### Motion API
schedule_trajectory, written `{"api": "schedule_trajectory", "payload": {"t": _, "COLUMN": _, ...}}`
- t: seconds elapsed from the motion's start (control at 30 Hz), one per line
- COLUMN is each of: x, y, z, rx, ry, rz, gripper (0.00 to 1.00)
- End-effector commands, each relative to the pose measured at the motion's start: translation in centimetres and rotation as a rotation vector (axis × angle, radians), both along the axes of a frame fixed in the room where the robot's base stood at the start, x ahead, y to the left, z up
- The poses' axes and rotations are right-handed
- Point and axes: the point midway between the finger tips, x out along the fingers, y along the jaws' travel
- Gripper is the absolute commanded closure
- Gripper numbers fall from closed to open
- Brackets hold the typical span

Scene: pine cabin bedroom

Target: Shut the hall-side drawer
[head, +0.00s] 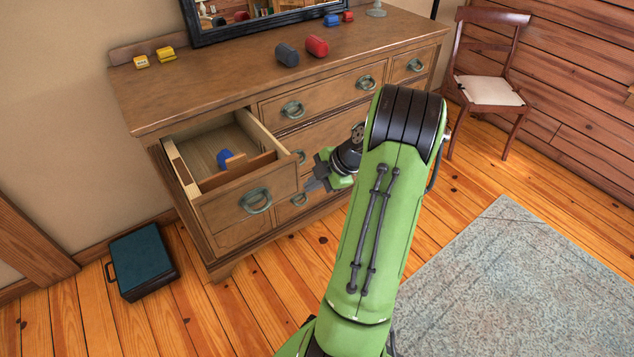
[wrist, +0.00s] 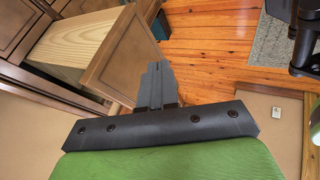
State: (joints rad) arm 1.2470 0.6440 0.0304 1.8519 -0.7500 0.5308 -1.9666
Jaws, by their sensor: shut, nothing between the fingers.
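The wooden dresser (head: 190,93) stands against the wall in the head view. Its upper left drawer (head: 245,205) is pulled out, with a ring handle (head: 256,200) on its front. A small blue object (head: 224,158) lies inside by a wooden divider. In the wrist view the open drawer (wrist: 125,60) shows its pale side and brown panel. My gripper (head: 318,180) is beside the right end of the drawer front in the head view. In the wrist view my gripper (wrist: 157,72) is shut and empty, close to the drawer's panel; whether it touches I cannot tell.
A dark teal case (head: 142,262) lies on the floor left of the dresser. A mirror, blue and red items (head: 317,46) and yellow items (head: 166,53) stand on top. A chair (head: 487,85) is at right. A grey rug (head: 520,275) covers the floor at right.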

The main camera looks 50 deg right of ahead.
Motion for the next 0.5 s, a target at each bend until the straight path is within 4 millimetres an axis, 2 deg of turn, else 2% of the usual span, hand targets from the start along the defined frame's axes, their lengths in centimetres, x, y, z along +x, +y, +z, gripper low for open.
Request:
{"api": "schedule_trajectory", "payload": {"t": 0.03, "x": 0.6, "y": 0.3, "z": -1.2, "rx": 0.003, "ry": 0.001, "rz": 0.003, "gripper": 1.0}}
{"api": "schedule_trajectory", "payload": {"t": 0.2, "x": 2.8, "y": 1.0, "z": -3.8, "rx": 0.0, "ry": 0.001, "rz": 0.003, "gripper": 1.0}}
{"api": "schedule_trajectory", "payload": {"t": 0.33, "x": 5.0, "y": 0.2, "z": -3.5, "rx": -0.001, "ry": 0.0, "rz": 0.002, "gripper": 1.0}}
{"api": "schedule_trajectory", "payload": {"t": 0.5, "x": 6.1, "y": -0.2, "z": -3.4, "rx": 0.001, "ry": 0.002, "rz": -0.002, "gripper": 1.0}}
